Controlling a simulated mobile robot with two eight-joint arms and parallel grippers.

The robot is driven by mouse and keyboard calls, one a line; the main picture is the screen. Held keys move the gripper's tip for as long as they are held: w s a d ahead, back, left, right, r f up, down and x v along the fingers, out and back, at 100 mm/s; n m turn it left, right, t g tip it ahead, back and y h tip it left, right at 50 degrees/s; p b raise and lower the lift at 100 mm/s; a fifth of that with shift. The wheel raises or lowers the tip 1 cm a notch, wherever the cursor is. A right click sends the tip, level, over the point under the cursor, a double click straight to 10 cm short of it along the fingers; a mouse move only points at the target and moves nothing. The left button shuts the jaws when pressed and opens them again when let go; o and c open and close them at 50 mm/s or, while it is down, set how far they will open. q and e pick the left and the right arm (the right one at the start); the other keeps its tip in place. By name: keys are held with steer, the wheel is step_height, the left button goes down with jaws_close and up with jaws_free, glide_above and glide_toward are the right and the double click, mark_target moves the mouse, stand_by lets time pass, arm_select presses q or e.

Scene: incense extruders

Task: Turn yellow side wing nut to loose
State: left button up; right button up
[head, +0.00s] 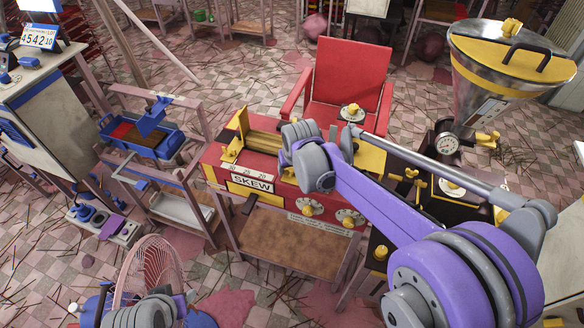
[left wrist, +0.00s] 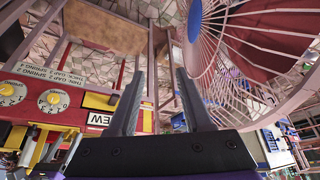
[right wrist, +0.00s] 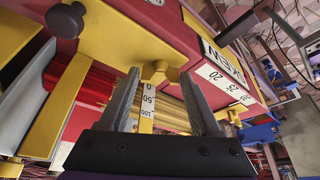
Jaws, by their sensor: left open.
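The red and yellow machine marked SKEW (head: 252,186) stands mid-picture in the head view. Several yellow knobs or wing-shaped parts show, one by the black machine (head: 410,174) and one beside the gauge (head: 487,138); I cannot tell which is the side wing nut. My right arm reaches over the SKEW machine. In the right wrist view my right gripper (right wrist: 163,92) is open, its fingers in front of a yellow part with a white scale (right wrist: 148,103); no grip shows. My left gripper (left wrist: 160,90) is open and empty, near the fan.
A pink wire-caged fan (head: 150,265) stands at the lower left. A red chair (head: 350,75) is behind the machine, and a steel hopper with a yellow lid (head: 480,85) is at the right. A blue tray (head: 140,138) sits on a frame at the left. Sticks litter the tiled floor.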

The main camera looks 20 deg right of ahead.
steer(key=c, duration=0.9)
steer(key=shift+n, duration=0.3)
steer(key=n, duration=0.1)
steer(key=n+y, duration=0.1)
steer(key=n, duration=0.1)
steer(key=n+y, duration=0.1)
steer(key=n, duration=0.1)
steer(key=shift+d+g, duration=0.25)
steer(key=shift+g, duration=0.05)
steer(key=n+y, duration=0.1)
steer(key=n, duration=0.2)
steer(key=n+g+y, duration=0.1)
steer(key=n, duration=0.2)
steer(key=shift+w+n+g, duration=0.15)
steer(key=shift+n+g, duration=0.15)
